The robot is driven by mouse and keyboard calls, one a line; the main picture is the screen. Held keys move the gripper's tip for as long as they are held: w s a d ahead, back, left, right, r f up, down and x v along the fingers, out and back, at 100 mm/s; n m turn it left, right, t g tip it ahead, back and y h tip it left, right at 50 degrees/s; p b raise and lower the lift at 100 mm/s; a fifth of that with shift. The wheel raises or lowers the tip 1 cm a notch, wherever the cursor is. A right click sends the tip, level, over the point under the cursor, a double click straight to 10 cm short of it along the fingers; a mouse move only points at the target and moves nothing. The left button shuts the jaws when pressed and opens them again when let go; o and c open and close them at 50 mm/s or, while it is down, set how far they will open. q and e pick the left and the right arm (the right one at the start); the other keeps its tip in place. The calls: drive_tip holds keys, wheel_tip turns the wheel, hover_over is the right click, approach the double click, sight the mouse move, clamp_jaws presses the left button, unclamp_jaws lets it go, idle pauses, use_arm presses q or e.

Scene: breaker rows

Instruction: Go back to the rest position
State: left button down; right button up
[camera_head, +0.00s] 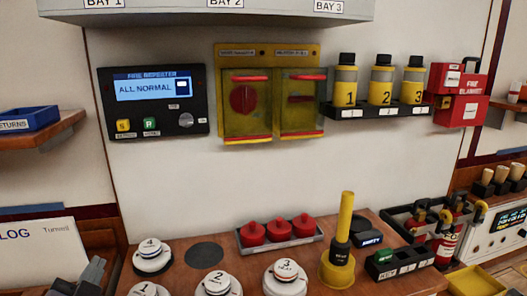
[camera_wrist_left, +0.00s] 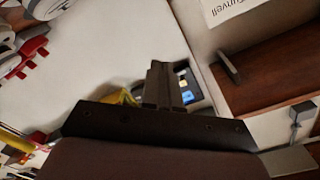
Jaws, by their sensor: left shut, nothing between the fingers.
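My left gripper (camera_head: 90,274) shows at the lower left edge of the head view, left of the wooden counter (camera_head: 185,275). Its fingers are together and empty; in the left wrist view the closed fingers (camera_wrist_left: 160,85) stand up at the middle. The gripper touches no object that I can see. My right gripper is in neither view.
The counter carries numbered white domes (camera_head: 153,256), a tray of red knobs (camera_head: 279,232) and a yellow upright handle (camera_head: 345,220). On the wall are the fire repeater panel (camera_head: 153,100) and a yellow cabinet (camera_head: 268,95). A log sheet (camera_head: 40,255) is close to my left gripper.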

use_arm(q)
drive_tip(key=s+d+f+n+g+h, duration=0.25)
drive_tip(key=s+f+g, duration=0.45)
drive_tip(key=s+f, duration=0.4)
drive_tip(key=s+d+f+n+g+h, duration=0.1)
drive_tip(key=s+d+f+g+h, duration=0.15)
drive_tip(key=s+f+g, duration=0.65)
drive_tip(key=w+d+f+t, duration=0.2)
drive_tip(key=f+t, duration=0.2)
drive_tip(key=f, duration=0.1)
drive_tip(key=w+d+f+t+h, duration=0.1)
drive_tip(key=d+f+t, duration=0.1)
drive_tip(key=f+t, duration=0.3)
drive_tip(key=shift+w+f, duration=0.2)
drive_tip(key=shift+w, duration=0.15)
idle(0.3)
